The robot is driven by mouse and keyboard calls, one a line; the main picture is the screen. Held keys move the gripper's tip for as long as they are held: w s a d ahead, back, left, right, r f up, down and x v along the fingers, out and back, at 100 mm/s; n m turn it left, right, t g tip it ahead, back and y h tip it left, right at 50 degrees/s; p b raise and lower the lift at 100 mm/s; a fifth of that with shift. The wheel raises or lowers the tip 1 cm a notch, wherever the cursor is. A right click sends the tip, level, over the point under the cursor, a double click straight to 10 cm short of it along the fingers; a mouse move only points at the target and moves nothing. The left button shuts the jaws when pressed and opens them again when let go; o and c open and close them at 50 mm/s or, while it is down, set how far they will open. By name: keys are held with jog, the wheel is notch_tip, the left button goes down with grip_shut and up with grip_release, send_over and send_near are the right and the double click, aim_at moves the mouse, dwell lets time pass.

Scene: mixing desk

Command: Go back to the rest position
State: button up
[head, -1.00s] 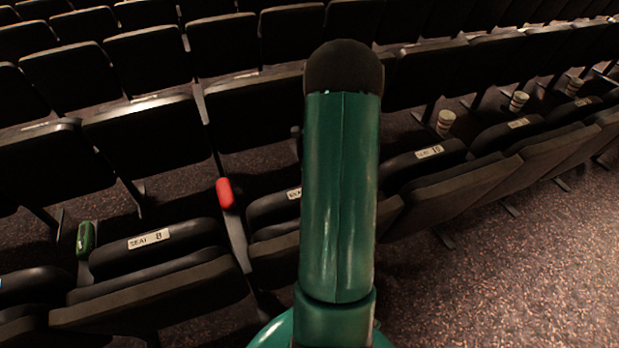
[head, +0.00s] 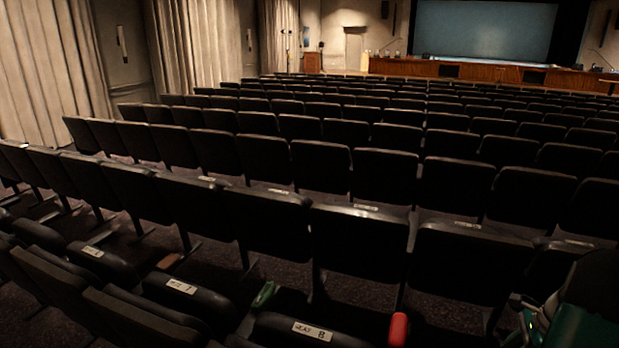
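My gripper does not show in the head view. Part of my green and black arm (head: 572,322) shows at the bottom right corner, cut off by the frame edge. Whether my gripper holds anything cannot be seen. A red rounded object (head: 398,329) is on an armrest near the bottom edge, left of my arm. A green object (head: 265,294) is on the armrest farther left. A brown object (head: 169,262) is farther left again.
Rows of black folding seats (head: 360,240) fill the room ahead. Near seats carry white labels, one reading SEAT 8 (head: 312,331). Beige curtains (head: 45,60) line the left wall. A screen (head: 482,30) and a wooden counter (head: 490,72) are at the far end.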

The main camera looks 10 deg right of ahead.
jog(key=w+a+r+n+h, duration=0.1)
jog(key=w+a+r+n, duration=0.1)
jog(key=a+r+n, duration=0.55)
jog(key=w+a+r+n+h, duration=0.25)
jog(key=a+r, duration=0.65)
jog(key=a, duration=0.5)
jog(key=s+a+r+n+t, duration=0.1)
jog(key=s+a+r+n, duration=0.1)
jog(key=s+a+n, duration=0.4)
jog(key=s+a+r+n+t, duration=0.2)
jog(key=s+a+n, duration=0.4)
jog(key=a, duration=0.7)
jog(key=shift+s+r+n, duration=0.3)
jog(key=shift+r+n, duration=0.5)
jog(key=shift+n, duration=0.2)
jog(key=shift+d, duration=0.15)
